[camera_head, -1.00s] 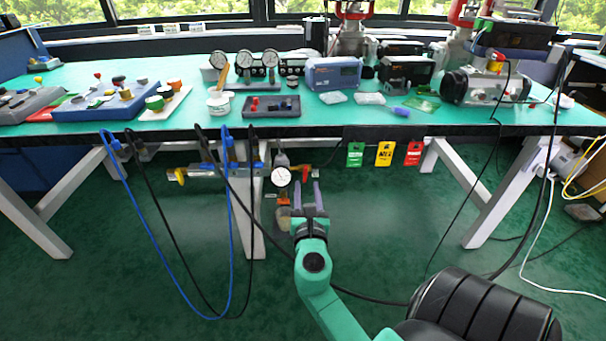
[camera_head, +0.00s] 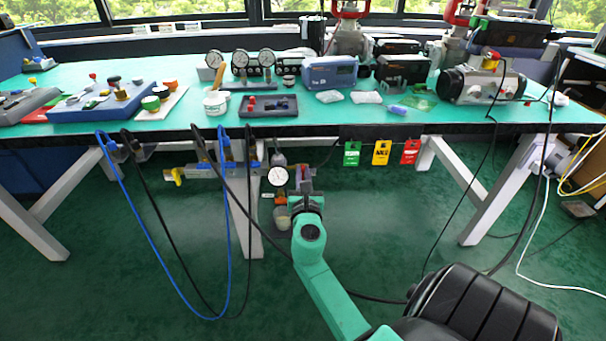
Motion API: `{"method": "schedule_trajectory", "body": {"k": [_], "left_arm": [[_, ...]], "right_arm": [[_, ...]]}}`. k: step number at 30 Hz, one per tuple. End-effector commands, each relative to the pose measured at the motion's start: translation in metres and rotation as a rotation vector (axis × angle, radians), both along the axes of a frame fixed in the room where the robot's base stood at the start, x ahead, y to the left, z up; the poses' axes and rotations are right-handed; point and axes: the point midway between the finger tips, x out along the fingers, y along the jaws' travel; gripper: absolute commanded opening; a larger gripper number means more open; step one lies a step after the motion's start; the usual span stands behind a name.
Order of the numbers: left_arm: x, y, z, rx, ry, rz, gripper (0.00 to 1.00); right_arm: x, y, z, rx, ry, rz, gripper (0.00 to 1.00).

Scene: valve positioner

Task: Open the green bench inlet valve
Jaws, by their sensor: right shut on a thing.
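The inlet valve sits at the right end of the pipe assembly under the front edge of the green bench (camera_head: 330,116), just right of a round white gauge (camera_head: 278,176). Its small red handle (camera_head: 306,172) shows at my right gripper's fingertips. My right gripper (camera_head: 304,181) points away from me and is shut on this handle. The gripper hides most of the valve body, and the handle's exact angle is too small to tell. My left gripper is not in view.
Blue hose (camera_head: 229,250) and black hoses hang in loops left of the gripper. Green, yellow and red tags (camera_head: 381,153) hang from the bench edge at the right. A filter bowl (camera_head: 282,217) hangs close to the gripper's left.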

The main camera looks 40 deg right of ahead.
Motion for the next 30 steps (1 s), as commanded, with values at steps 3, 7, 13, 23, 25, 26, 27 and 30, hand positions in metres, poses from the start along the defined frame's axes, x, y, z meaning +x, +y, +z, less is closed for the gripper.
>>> {"method": "schedule_trajectory", "body": {"k": [3, 7, 13, 23, 25, 26, 27, 30], "left_arm": [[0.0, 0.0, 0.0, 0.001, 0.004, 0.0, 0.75], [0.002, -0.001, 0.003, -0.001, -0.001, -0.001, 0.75], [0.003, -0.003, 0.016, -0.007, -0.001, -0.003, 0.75], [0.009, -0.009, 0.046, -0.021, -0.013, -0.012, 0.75], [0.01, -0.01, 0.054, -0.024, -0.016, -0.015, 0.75], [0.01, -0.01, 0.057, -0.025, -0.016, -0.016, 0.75], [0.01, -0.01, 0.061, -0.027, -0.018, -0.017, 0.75], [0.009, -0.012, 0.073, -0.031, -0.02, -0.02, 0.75]], "right_arm": [[0.0, 0.0, -0.001, 0.017, -0.012, 0.0, 0.0], [-0.001, -0.001, -0.001, 0.056, -0.042, 0.0, 0.0], [-0.002, -0.002, -0.003, 0.161, -0.121, 0.0, 0.0], [-0.004, -0.004, -0.005, 0.402, -0.304, 0.001, 0.0], [-0.004, -0.005, -0.006, 0.457, -0.345, 0.0, 0.0], [-0.004, -0.005, -0.006, 0.48, -0.362, 0.0, 0.0], [-0.005, -0.005, -0.006, 0.509, -0.386, 0.0, 0.0], [-0.005, -0.006, -0.008, 0.586, -0.443, 0.0, 0.0]]}}
